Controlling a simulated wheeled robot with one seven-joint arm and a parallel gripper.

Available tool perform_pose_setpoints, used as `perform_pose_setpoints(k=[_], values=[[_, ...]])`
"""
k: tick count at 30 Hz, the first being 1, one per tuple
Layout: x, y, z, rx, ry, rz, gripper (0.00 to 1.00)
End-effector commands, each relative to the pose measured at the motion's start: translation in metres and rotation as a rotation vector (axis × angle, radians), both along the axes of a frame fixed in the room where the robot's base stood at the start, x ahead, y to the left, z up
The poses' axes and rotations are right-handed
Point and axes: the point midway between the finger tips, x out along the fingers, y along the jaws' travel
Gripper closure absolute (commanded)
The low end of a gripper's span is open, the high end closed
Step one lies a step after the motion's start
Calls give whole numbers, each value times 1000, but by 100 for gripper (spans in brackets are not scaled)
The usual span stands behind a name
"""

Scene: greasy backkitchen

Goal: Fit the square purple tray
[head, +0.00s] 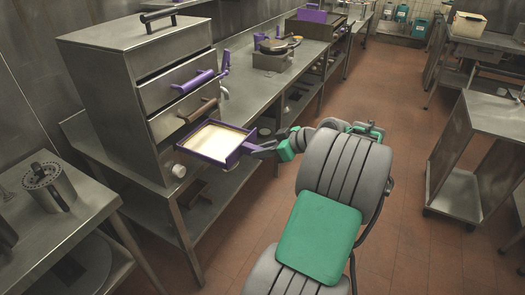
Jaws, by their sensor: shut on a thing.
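The square purple tray (193,148) has a pale cream inside and sits level in front of the steel cabinet, below its drawers. My gripper (254,150) is shut on the tray's right side, with my arm reaching in from the right. The steel cabinet (106,91) stands on the counter and has two drawer fronts, one with a purple handle (193,83) and a lower one with a brown handle (198,111). The tray's far left edge is close to the cabinet's lower front. I cannot tell whether it is inside an opening there.
A long steel counter (262,99) runs back from the cabinet, with a dark round pan (273,46) on an appliance. A side table with a perforated cylinder (48,186) stands at the lower left. The tiled floor (392,125) is open to the right, beside a steel cart (457,193).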

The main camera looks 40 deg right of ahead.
Motion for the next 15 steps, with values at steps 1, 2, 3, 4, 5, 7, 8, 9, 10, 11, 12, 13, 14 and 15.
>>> perform_pose_setpoints(k=[1,2,3,4,5,7,8,9,10,11,12,13,14,15], values=[[1,0,1,-1,-2,1,100],[2,1,1,-1,-2,1,100],[3,1,0,-1,-2,1,100],[5,2,0,-2,-2,2,100],[6,2,0,-2,-2,2,100],[8,3,1,-1,-2,1,100],[9,3,1,-1,-2,1,100],[11,4,1,-1,-2,1,100],[12,4,1,-1,-2,1,100],[13,5,1,-1,-2,1,100],[15,5,1,-1,-2,1,100],[16,6,1,-1,-2,1,100],[17,6,1,-1,-2,1,100],[19,7,1,-1,-2,1,100]])
